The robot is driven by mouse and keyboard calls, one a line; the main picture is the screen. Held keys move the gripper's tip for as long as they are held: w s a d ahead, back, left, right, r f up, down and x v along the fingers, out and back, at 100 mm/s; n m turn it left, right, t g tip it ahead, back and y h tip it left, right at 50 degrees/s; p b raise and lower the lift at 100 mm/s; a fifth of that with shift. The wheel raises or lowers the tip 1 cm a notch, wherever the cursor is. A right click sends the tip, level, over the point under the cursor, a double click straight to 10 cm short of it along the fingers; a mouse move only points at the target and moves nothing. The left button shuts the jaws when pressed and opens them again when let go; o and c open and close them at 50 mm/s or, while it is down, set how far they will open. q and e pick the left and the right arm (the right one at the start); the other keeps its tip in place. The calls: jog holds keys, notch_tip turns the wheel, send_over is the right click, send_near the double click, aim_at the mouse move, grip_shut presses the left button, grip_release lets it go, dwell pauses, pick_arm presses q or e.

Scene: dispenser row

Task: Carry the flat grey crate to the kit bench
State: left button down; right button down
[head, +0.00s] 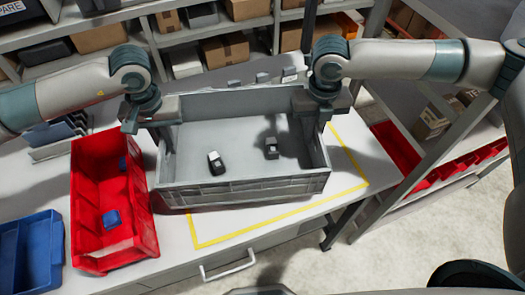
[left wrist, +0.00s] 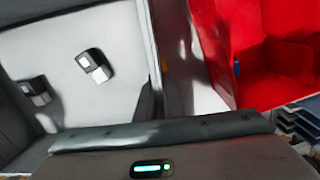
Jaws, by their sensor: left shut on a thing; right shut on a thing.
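The flat grey crate (head: 245,192) is at the middle of the head view, over a white bench top (head: 290,222). My left gripper (head: 150,118) is shut on its left wall, and my right gripper (head: 322,108) is shut on its right wall. Two small black-and-white items lie inside, one left of centre (head: 216,163) and one right of centre (head: 272,148). The left wrist view shows the crate's pale inside (left wrist: 125,30) with both items. The crate looks level; I cannot tell whether its base touches the bench.
A yellow outline (head: 280,230) marks the bench around the crate's front and right. A red bin (head: 113,205) with blue pieces stands close to its left, and a blue bin (head: 30,255) is farther left. Shelves with boxes (head: 225,50) stand behind; a rack with red bins (head: 455,170) is right.

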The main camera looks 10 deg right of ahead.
pick_arm(q)
jog(key=shift+s+a+r, duration=0.1)
pick_arm(e)
jog(key=shift+s+d, duration=0.1)
dwell(0.3)
